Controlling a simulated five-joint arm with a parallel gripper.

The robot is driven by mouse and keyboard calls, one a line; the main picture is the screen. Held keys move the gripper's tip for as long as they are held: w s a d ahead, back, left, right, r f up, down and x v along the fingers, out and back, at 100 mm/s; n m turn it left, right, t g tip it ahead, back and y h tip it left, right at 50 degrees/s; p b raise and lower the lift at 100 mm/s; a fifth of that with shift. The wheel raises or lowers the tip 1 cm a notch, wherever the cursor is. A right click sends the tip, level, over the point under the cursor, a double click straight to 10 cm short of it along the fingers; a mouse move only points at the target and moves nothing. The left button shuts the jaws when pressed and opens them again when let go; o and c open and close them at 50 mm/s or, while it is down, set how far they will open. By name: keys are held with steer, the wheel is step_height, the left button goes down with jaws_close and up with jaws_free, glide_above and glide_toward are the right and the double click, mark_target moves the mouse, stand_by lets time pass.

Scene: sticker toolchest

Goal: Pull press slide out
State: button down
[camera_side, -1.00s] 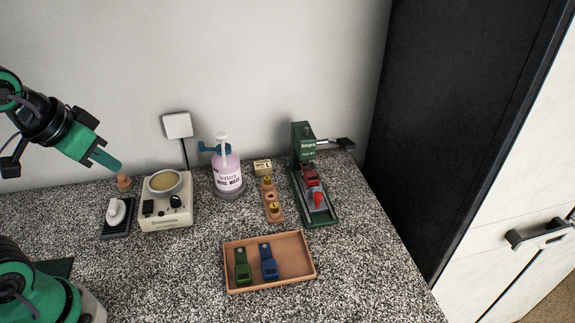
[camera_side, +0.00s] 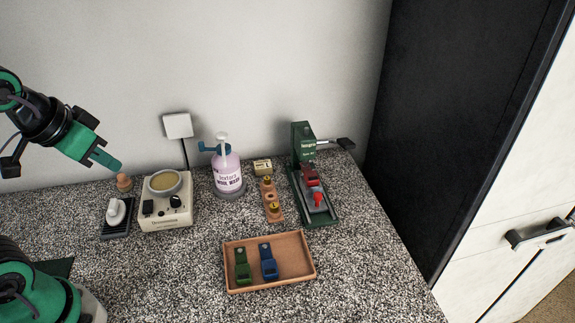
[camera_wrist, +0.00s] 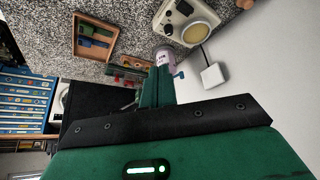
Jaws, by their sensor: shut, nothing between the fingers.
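The green press (camera_side: 303,147) stands at the back right of the counter, with a lever reaching to the right. Its slide (camera_side: 318,204) is a grey plate with a red piece on it, low at the front of the green base. I cannot tell how far out the slide sits. My gripper (camera_side: 117,166) is at the far left, raised near a wooden-knobbed stamp, well away from the press. It is shut and empty. In the wrist view my gripper (camera_wrist: 155,84) covers part of the scene, and the press is mostly hidden.
A wax warmer (camera_side: 166,213), a pump bottle (camera_side: 228,172) and a wooden holder (camera_side: 271,200) stand between my gripper and the press. A soap dish (camera_side: 117,228) is at left. A wooden tray (camera_side: 298,276) with green and blue pieces lies in front. A dark cabinet (camera_side: 450,110) stands at right.

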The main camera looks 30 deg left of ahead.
stand_by(0.4)
steer(key=c, duration=1.6)
jaws_free()
steer(key=shift+w+r, duration=0.1)
steer(key=shift+o, duration=0.2)
steer(key=w+d+r+g, duration=0.1)
steer(key=w+d, duration=0.3)
steer(key=w, duration=0.5)
steer(key=w+d+r+g, duration=0.2)
steer(key=w+d, duration=0.3)
steer(key=w, duration=0.5)
steer(key=shift+w+d+f+g, duration=0.45)
steer(key=shift+w+d+f, duration=1.7)
steer(key=shift+d+f, duration=0.45)
steer(key=shift+w+d+f+g, duration=0.4)
steer(key=shift+w+d+f, duration=1.8)
steer(key=shift+d+f, duration=0.45)
steer(key=shift+w+d+f+g, duration=0.45)
steer(key=shift+w+d+f, duration=1.7)
steer(key=shift+d+f, duration=0.45)
steer(key=shift+f, duration=0.15)
